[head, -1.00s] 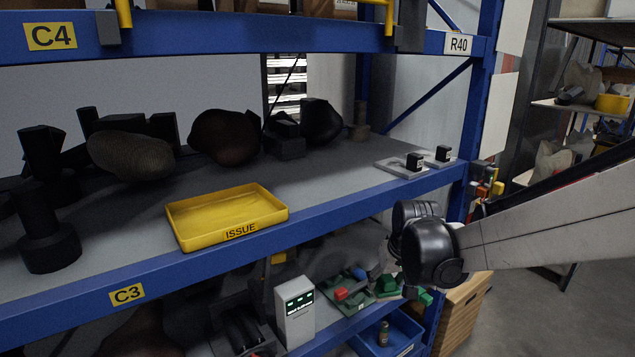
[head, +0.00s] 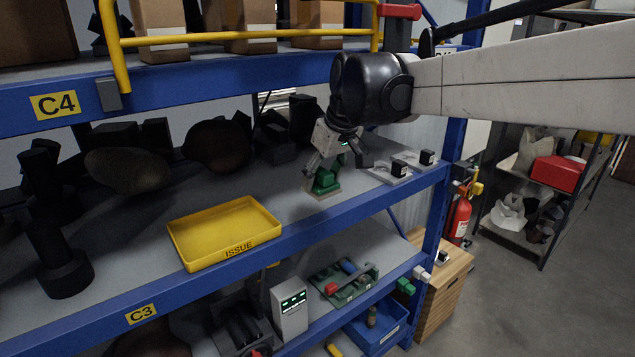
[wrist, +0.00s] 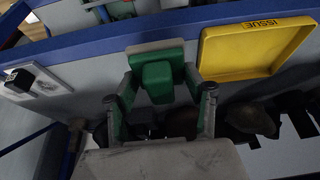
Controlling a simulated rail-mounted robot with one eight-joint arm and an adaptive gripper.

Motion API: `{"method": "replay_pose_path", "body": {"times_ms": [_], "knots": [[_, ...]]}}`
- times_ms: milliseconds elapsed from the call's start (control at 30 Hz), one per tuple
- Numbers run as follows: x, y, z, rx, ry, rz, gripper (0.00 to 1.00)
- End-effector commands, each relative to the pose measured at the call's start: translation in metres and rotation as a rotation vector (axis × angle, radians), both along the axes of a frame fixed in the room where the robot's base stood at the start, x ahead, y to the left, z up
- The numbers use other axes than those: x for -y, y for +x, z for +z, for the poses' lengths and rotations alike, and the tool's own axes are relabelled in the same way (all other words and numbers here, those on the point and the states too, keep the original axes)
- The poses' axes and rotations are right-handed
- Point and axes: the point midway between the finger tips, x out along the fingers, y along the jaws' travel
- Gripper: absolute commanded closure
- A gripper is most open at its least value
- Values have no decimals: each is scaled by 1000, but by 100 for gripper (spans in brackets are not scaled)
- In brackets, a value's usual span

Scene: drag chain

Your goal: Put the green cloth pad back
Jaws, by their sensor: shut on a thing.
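The green cloth pad (head: 325,182) is a green block with a grip on top and a pale grey underside layer. My gripper (head: 324,168) is shut on its grip, just over the C3 shelf, right of the yellow ISSUE tray (head: 182,246). I cannot tell whether the pad touches the shelf. In the wrist view the pad (wrist: 158,80) sits between the two fingers of my gripper (wrist: 160,84), with the ISSUE tray (wrist: 230,70) to its right. The fingers partly cover the pad's sides.
Two black-handled pale pads (head: 390,173) lie right of my gripper on the shelf. Dark bulky parts (head: 217,146) line the shelf's back. Below, a green board (head: 345,282) carries red and blue pieces. The C4 shelf beam (head: 230,68) runs above. Bare shelf lies between tray and pad.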

Motion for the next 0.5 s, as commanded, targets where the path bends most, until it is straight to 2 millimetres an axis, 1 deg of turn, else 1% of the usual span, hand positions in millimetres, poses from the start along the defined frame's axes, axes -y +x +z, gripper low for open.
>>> {"method": "replay_pose_path", "body": {"times_ms": [33, 100, 500], "knots": [[-1, 9, -5, 0, 0, -1, 78], [-3, 21, -12, 0, 0, -1, 78], [-14, 82, -50, 0, 0, -1, 78]]}}
